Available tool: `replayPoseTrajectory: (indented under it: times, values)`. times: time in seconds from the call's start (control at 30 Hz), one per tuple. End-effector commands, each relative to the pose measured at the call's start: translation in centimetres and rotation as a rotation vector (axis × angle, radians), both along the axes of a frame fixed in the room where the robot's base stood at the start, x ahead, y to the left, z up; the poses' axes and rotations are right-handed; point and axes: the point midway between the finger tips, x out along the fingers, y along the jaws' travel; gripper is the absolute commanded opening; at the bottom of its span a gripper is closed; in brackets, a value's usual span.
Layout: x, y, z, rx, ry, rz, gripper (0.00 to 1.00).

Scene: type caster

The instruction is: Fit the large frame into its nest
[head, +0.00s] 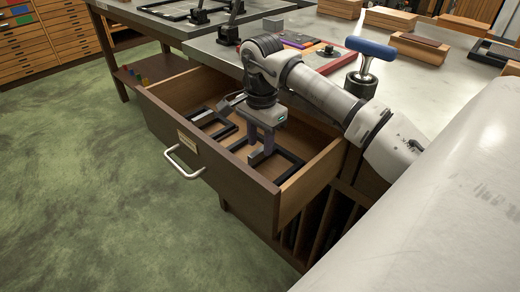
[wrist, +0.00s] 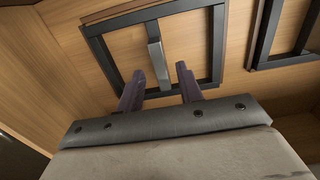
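A large black rectangular frame (head: 286,171) lies in the open wooden drawer, toward its right end. In the wrist view the frame (wrist: 216,45) has a grey bar (wrist: 157,52) across its opening. My gripper (head: 262,150) reaches down into the drawer over this frame. Its two fingers (wrist: 161,88) stand apart, either side of the line of the bar's near end. I see no clear contact, and the gap to the bar is hard to judge. I cannot identify the nest with certainty.
A smaller black frame (head: 212,127) lies left in the drawer, near my gripper. The drawer (head: 222,178) has raised walls and a front handle (head: 184,164). The grey worktop (head: 222,48) above holds a red-edged board (head: 300,42) and a blue-handled tool (head: 371,48). Green floor is clear at left.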

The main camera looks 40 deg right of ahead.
Motion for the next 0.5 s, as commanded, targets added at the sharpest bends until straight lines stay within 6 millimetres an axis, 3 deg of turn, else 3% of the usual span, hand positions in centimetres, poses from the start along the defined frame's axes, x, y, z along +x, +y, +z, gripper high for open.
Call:
replayPoseTrajectory:
  times: [0.2, 0.5]
  values:
    - [0.1, -0.1, 4.9, -0.003, -0.001, -0.001, 0.36]
    - [0.0, -0.2, 7.9, 0.0, 0.0, 0.0, 0.36]
